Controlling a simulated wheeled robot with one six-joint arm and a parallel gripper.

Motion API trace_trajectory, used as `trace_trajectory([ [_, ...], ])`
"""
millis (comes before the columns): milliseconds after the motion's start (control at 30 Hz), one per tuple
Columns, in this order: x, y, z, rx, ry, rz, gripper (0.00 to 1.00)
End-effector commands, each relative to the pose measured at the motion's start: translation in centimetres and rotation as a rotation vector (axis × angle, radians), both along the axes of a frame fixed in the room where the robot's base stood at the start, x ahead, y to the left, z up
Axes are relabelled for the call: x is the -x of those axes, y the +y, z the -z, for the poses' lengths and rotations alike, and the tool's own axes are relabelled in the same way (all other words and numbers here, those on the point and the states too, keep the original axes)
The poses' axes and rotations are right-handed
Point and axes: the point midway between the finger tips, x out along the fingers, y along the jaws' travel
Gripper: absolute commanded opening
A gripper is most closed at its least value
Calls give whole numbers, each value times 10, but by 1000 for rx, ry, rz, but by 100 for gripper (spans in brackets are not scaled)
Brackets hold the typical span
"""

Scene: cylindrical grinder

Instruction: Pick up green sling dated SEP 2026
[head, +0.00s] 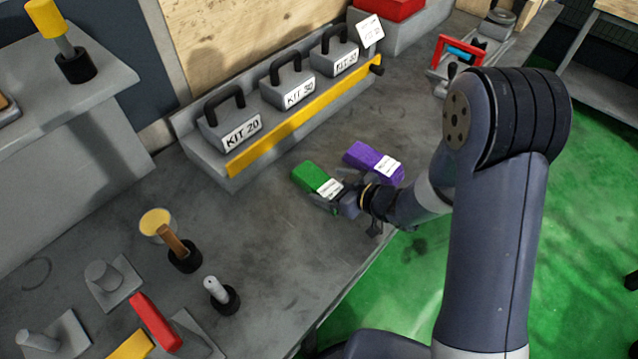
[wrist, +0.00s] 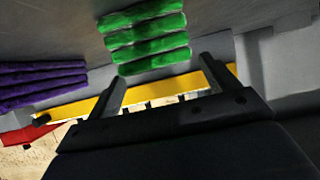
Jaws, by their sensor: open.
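The green sling (head: 310,177) is a folded bundle lying on the grey bench, with a white tag at its near end. The tag's print is too small to read. My gripper (head: 343,199) is at the tag end of the green sling, partly hidden by my own wrist. In the wrist view the green sling (wrist: 147,38) shows as stacked folds beyond and between the fingertips of my open gripper (wrist: 162,70). Nothing is held between the fingers. I cannot tell whether a finger touches the sling.
A purple sling (head: 370,158) with a white tag lies close to the right; it also shows in the wrist view (wrist: 42,82). Behind stands a grey rack (head: 215,163) with a yellow strip (head: 290,125) and several kit blocks. Tools stand at front left. Bench between is clear.

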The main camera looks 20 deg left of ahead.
Motion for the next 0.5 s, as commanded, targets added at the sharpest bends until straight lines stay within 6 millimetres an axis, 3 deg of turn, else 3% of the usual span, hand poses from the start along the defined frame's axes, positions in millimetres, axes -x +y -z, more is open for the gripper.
trace_trajectory([
  [200,-7,23,12,1,0,-1,83],
  [500,-8,26,14,0,0,0,83],
])
